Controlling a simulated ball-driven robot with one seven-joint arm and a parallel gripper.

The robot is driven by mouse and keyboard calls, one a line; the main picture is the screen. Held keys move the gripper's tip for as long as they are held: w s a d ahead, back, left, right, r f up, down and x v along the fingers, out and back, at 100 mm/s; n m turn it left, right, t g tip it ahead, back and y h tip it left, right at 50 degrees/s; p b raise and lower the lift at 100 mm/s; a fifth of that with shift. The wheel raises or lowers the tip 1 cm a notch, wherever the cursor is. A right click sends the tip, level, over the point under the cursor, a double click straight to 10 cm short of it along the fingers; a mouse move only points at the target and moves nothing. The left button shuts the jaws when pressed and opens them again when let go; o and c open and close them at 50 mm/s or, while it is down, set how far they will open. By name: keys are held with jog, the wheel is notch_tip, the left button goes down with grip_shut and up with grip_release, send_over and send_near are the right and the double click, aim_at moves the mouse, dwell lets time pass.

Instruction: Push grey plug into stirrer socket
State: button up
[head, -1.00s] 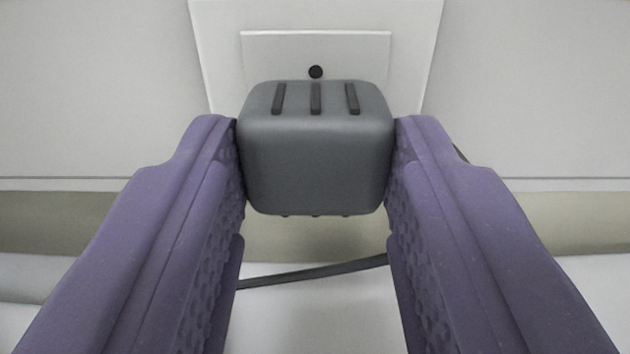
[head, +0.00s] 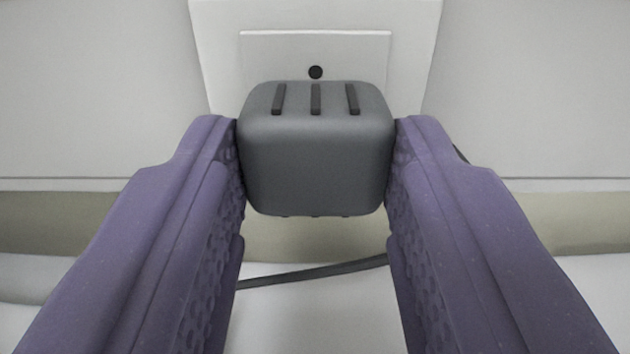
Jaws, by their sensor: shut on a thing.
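The grey plug (head: 315,165) is a rounded block with several dark ribs on its top face, in the middle of the head view. My gripper (head: 316,160) is shut on it, with one purple finger on its left side and one on its right. Behind the plug is a light, raised rectangular plate (head: 350,55) with one dark round hole (head: 315,72) just above the plug's top edge. The plug covers the lower part of this plate. Whether the plug's front touches the plate or sits in a socket is hidden.
A dark cable (head: 315,272) runs across below the plug, partly hidden behind the fingers. A pale wall or housing (head: 530,90) fills the back, with a horizontal edge low down. An olive-beige band (head: 60,222) lies below it, above a white surface (head: 310,320).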

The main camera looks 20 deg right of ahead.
jog(key=shift+w+d, duration=0.2)
jog(key=shift+w, duration=0.3)
jog(key=o, duration=1.1)
jog(key=shift+c, duration=0.2)
jog(key=shift+s, duration=0.1)
jog(key=v, duration=0.7)
jog(key=shift+s+p, duration=0.3)
jog(key=shift+p, duration=0.1)
jog(key=shift+a, duration=0.15)
